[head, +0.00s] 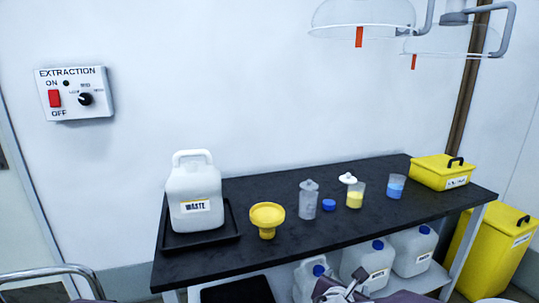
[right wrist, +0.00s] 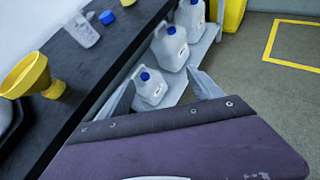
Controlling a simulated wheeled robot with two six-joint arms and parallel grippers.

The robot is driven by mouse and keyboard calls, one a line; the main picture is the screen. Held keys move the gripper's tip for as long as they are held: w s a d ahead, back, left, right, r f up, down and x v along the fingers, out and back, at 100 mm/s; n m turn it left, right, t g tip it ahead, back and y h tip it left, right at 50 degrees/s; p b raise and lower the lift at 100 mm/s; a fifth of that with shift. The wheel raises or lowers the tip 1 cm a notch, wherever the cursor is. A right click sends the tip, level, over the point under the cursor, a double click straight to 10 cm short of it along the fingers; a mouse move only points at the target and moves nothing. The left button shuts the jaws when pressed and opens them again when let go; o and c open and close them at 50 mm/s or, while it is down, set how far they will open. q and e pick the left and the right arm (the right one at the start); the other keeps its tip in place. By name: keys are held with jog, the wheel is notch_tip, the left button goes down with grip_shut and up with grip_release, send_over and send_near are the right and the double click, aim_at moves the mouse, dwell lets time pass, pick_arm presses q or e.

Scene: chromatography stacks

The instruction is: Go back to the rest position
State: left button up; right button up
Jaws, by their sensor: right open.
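My right gripper (head: 340,290) shows at the bottom edge of the head view, in front of the bench and its lower shelf. In the right wrist view its two pale fingers (right wrist: 160,78) stand apart with nothing held between them. The jugs behind them are on the shelf, apart from the fingers as far as I can tell. My left gripper is not in view.
The black bench (head: 280,190) carries a white waste jug (head: 195,190) on a tray, a yellow funnel (head: 267,217), several small vessels and a yellow box (head: 443,172). Jugs (head: 365,265) stand below. A yellow bin (head: 500,250) stands right. A chair rail (head: 50,272) shows lower left.

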jog(key=s+d+f+m+g, duration=0.8)
jog(key=s+d+m, duration=0.1)
jog(key=s+m, duration=0.35)
jog(key=s+a+f+m+g+y, duration=0.2)
jog(key=s+a+f+m+y, duration=0.3)
jog(key=a+m, duration=0.75)
notch_tip(320, 180, up, 26)
jog(key=d+m+p, duration=0.2)
jog(key=m+p, duration=0.2)
jog(key=p, duration=2.2)
jog(key=shift+w+r+t+y, duration=0.15)
jog(key=shift+r+t+y, duration=0.05)
jog(key=shift+t+y, duration=0.1)
jog(key=shift+d, duration=0.1)
